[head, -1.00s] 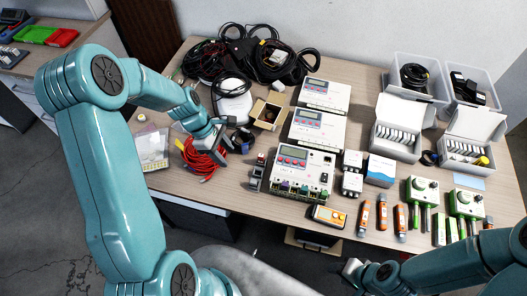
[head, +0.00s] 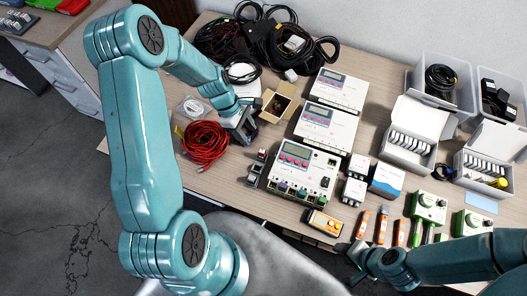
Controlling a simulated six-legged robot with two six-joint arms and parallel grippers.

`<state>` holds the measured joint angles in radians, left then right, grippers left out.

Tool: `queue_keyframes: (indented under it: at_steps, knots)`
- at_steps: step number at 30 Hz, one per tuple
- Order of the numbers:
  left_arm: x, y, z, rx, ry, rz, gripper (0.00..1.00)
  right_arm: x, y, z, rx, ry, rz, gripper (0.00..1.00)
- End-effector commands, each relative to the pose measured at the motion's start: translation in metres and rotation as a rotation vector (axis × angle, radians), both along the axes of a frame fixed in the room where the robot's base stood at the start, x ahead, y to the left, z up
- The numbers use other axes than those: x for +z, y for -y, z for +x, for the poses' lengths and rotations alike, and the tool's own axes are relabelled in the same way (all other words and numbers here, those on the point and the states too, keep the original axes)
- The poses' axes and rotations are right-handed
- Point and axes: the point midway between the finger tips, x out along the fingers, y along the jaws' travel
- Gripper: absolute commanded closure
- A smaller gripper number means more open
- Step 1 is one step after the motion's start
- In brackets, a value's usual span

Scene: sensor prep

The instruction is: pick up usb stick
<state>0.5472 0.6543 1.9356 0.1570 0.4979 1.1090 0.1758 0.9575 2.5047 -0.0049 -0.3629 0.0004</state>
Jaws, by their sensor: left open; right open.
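Several slim orange-and-grey sticks (head: 382,226) lie side by side near the table's front edge at right. A small dark piece with a reddish part (head: 257,165) lies left of the front white control unit. I cannot tell for sure which of these is the usb stick. My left gripper (head: 247,136) is open and points down, between the red cable coil and the small cardboard box, above and left of the small dark piece. My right gripper (head: 345,248) is open at the table's front edge, just below the orange sticks; its fingers are small in view.
White control units (head: 302,170) stand in a row mid-table. A red cable coil (head: 205,142) lies at left, black cables (head: 275,40) behind. An open cardboard box (head: 278,104) is near my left gripper. An orange-yellow meter (head: 324,222) and green-and-white devices (head: 428,208) line the front.

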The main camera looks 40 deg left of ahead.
Motion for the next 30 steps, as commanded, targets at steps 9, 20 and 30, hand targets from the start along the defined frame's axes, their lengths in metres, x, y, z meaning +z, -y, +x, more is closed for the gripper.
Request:
queue_keyframes:
  at_steps: [9,20,30]
  knots:
    - [-0.060,0.024,0.004,-0.002,0.000,0.000,0.51,-0.027,0.000,0.000,0.000,0.000,0.000,0.57]
    - [-0.091,0.040,0.015,-0.004,0.001,0.000,0.51,-0.049,0.000,0.000,0.000,0.000,0.000,0.57]
    - [-0.107,0.049,0.018,-0.001,0.001,0.001,0.51,-0.060,0.000,0.000,0.000,0.000,0.000,0.57]
